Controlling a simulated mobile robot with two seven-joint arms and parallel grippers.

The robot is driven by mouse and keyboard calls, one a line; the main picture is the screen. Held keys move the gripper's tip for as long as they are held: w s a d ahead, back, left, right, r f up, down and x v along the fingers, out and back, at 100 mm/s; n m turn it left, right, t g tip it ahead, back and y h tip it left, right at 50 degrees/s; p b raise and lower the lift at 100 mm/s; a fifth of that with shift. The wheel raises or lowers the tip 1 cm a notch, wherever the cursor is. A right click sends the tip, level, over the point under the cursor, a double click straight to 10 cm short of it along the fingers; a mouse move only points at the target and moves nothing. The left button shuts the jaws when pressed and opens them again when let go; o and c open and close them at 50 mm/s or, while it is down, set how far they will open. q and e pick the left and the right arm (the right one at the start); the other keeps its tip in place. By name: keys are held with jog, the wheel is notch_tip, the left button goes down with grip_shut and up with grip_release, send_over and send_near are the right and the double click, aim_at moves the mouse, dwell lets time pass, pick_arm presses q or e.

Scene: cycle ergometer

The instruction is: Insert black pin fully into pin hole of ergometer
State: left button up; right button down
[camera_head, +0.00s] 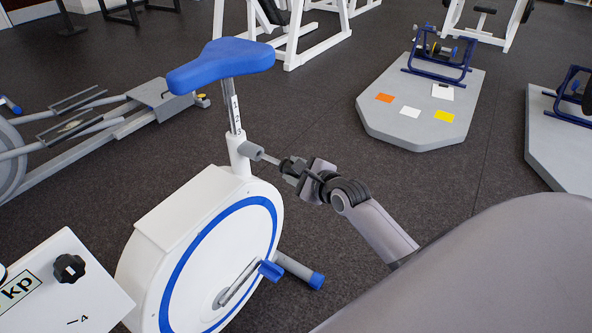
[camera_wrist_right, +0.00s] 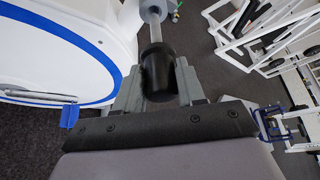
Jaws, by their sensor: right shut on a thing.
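The white and blue ergometer (camera_head: 170,235) stands at left centre in the head view, with a blue saddle (camera_head: 220,62) on a metal seat post (camera_head: 232,105). A grey pin-hole collar (camera_head: 252,150) sticks out to the right below the post; it also shows at the top of the wrist view (camera_wrist_right: 152,10). My right gripper (camera_head: 288,165) is shut on the black pin (camera_wrist_right: 158,75), with a finger on each side of its black head. The pin's metal shaft (camera_wrist_right: 155,32) runs from the head to the collar. How deep its tip sits is unclear. My left gripper is not visible.
A white panel marked "kp" (camera_head: 60,285) with a black knob stands at lower left. A blue pedal (camera_head: 270,270) hangs below the gripper. A grey platform (camera_head: 420,115) lies at back right. Dark floor (camera_head: 330,220) is open around my arm.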

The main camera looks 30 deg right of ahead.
aim_at(272, 160)
jog(key=shift+w+a+p, duration=0.1)
jog(key=shift+w+p, duration=0.1)
jog(key=shift+p, duration=0.45)
dwell(0.8)
jog(key=shift+w+a+p, duration=0.3)
jog(key=shift+w, duration=0.4)
jog(key=shift+w+a+p, duration=0.25)
jog(key=shift+w+p, duration=0.05)
jog(key=shift+w, duration=0.4)
dwell(1.7)
jog(key=shift+w+a, duration=0.35)
jog(key=shift+w, duration=0.45)
jog(key=shift+w+a, duration=0.35)
jog(key=shift+w, duration=0.4)
dwell(1.9)
